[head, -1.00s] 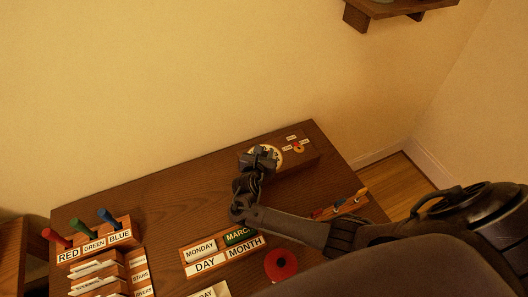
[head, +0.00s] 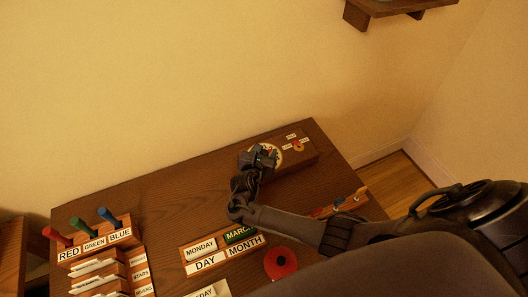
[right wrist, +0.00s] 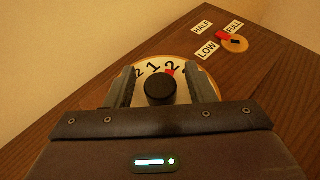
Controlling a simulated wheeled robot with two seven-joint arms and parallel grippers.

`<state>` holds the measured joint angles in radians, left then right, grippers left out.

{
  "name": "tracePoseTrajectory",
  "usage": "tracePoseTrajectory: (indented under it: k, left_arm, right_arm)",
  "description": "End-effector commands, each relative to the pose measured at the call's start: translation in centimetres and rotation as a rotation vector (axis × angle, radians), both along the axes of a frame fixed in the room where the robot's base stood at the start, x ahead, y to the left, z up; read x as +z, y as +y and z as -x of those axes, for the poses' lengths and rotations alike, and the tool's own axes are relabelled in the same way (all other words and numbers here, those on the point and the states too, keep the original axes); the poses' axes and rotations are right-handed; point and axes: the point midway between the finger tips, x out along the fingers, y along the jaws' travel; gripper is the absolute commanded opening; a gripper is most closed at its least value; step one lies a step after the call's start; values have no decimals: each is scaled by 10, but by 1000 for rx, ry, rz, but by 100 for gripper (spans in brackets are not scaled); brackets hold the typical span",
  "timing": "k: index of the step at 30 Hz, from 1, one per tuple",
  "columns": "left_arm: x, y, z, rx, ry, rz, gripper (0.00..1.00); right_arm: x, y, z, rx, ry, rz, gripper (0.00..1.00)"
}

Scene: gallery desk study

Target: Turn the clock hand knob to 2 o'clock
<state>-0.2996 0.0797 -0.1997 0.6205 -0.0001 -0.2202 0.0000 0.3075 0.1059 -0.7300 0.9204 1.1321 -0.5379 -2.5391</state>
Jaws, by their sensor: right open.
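The clock dial (right wrist: 146,69) is a pale disc with black numerals on a wooden box; 1 and 2 show at its far side. Its black round knob (right wrist: 161,90) stands in the middle. A red hand tip (right wrist: 169,71) shows between the 1 and the 2, close to the 2. My right gripper (right wrist: 163,85) is open, with one finger on each side of the knob and gaps on both sides. In the head view the right gripper (head: 259,158) covers part of the dial (head: 277,153). The near part of the dial is hidden. My left gripper is not in view.
A smaller dial (right wrist: 236,45) with LOW, HALF and FULL labels sits on the same box. On the desk are a DAY/MONTH holder (head: 207,264), a red round object (head: 280,263), a pen rack (head: 96,248) and a tray of coloured items (head: 340,205). The desk's left back is clear.

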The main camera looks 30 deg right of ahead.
Motion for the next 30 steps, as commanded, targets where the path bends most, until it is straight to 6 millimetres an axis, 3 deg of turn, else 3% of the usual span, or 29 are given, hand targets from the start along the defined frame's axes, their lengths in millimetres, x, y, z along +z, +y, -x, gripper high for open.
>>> tracePoseTrajectory:
  k: [15,30]
  left_arm:
    - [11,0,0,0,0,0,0]
    - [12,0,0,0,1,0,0]
  right_arm:
    - [26,46,45,1,0,-3,49]
    - [30,51,51,0,0,0,49]
